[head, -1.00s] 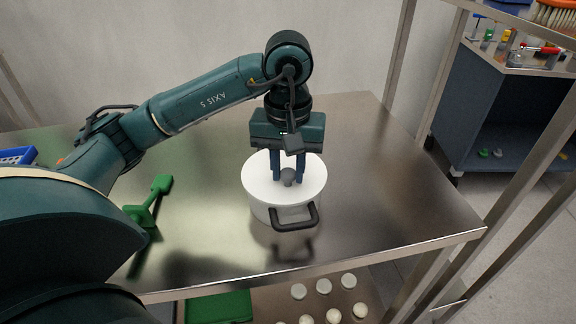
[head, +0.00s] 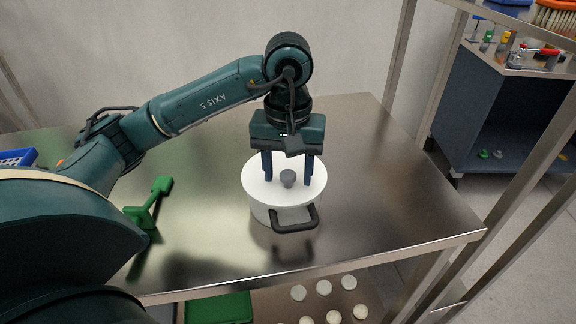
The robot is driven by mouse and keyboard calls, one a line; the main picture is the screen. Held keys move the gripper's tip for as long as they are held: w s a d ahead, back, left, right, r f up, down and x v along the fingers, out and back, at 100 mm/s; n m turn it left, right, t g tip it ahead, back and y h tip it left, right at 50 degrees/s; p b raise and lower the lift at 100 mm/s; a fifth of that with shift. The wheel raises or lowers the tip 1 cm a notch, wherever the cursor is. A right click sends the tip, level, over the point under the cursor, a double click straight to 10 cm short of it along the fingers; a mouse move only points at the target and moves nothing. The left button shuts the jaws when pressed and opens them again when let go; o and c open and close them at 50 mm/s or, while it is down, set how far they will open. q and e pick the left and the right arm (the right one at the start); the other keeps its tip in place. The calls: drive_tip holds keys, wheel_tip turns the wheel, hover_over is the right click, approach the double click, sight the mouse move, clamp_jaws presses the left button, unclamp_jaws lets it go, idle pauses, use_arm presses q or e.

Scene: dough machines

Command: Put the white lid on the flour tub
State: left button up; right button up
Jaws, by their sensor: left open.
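A grey knob (head: 288,178) stands at the lid's middle. The tub stands on the steel table, with a dark handle (head: 293,221) at its front. My left gripper (head: 288,183) is open, its two blue fingers apart on either side of the knob, not touching it. The far side of the tub is hidden by the lid and gripper. My right gripper is not in view.
The steel table (head: 390,200) is clear to the right of the tub. A green tool (head: 150,205) stands at the left, and a blue tray (head: 17,157) sits at the far left. Several pale round pieces (head: 323,287) lie on the lower shelf. A metal post (head: 399,55) rises behind the table.

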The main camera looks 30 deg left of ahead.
use_arm(q)
wheel_tip(320, 180, up, 13)
drive_tip(key=p, duration=0.3)
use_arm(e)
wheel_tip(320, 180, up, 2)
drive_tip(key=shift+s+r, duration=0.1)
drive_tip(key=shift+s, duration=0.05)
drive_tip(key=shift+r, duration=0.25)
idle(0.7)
use_arm(q)
drive_tip(key=shift+s, duration=0.1)
